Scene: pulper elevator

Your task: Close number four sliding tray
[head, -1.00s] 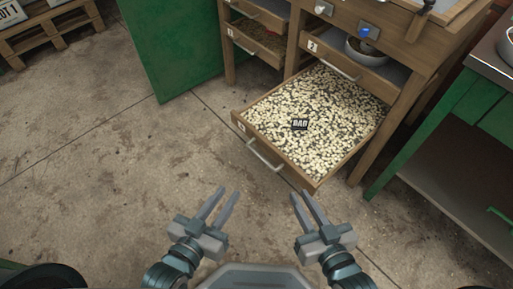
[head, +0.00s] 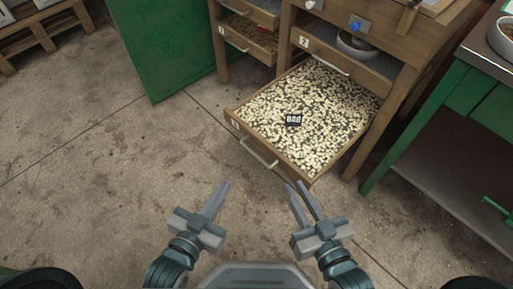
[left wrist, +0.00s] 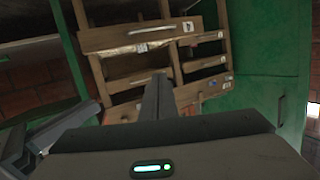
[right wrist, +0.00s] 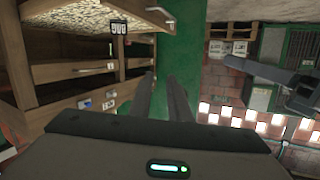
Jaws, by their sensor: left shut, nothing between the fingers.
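The pulled-out sliding tray (head: 310,115) is wooden and full of pale beans, with a small black tag on them. It sticks out from the lower right of the wooden cabinet. A small label is on its front, its number too small to read. Its bar handle (head: 258,153) faces me; a tray front with a handle (left wrist: 150,35) shows in the left wrist view. My left gripper (head: 224,184) is shut and empty, left of and short of the handle. My right gripper (head: 294,184) is open and empty, just in front of the tray's near right corner, apparently not touching.
Tray two (head: 326,50) sits above the open tray, with a bowl (head: 358,46) behind its front. Tray three (head: 247,36) is to the left. A green panel (head: 160,50) stands left; a green table (head: 455,110) stands right. The floor (head: 110,190) before me is clear.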

